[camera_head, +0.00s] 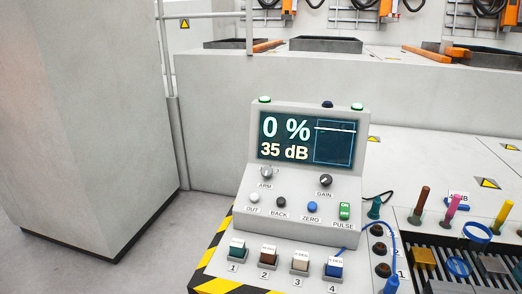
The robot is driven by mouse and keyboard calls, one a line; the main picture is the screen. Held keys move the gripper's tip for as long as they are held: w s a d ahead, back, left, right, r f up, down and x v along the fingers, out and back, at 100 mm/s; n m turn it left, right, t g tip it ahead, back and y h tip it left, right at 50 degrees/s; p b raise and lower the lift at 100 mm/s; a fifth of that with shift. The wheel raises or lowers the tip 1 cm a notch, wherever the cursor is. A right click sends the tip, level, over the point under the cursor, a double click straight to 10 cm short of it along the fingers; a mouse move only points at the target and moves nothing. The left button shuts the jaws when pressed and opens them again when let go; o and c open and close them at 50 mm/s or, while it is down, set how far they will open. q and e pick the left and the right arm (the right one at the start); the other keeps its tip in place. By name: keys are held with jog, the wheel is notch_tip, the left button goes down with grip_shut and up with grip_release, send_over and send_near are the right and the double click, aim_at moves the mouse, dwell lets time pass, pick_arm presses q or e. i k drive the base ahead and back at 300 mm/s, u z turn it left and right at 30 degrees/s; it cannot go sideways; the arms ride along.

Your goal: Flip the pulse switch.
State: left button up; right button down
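The pulse switch (344,211) is a small green switch marked ON above the word PULSE, at the lower right of the grey control console (258,215). The console's screen (284,141) reads 0 % and 35 dB, with a flat line in a box at its right. An ARM knob (266,172) and a GAIN knob (325,181) sit below the screen. The OUT (254,198), BACK (281,201) and blue ZERO (312,206) buttons are in a row left of the switch. Neither of my grippers is in view.
Several numbered blocks, including block 4 (334,267), stand in front of the console. Coloured upright handles (421,201) and a blue cable (393,245) are to its right. A large grey cabinet (95,110) stands at the left, with open floor between.

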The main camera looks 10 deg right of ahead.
aim_at(344, 207)
jog(key=u, duration=0.5)
jog(key=k, duration=0.85)
jog(key=z, duration=0.6)
jog(key=i, duration=0.5)
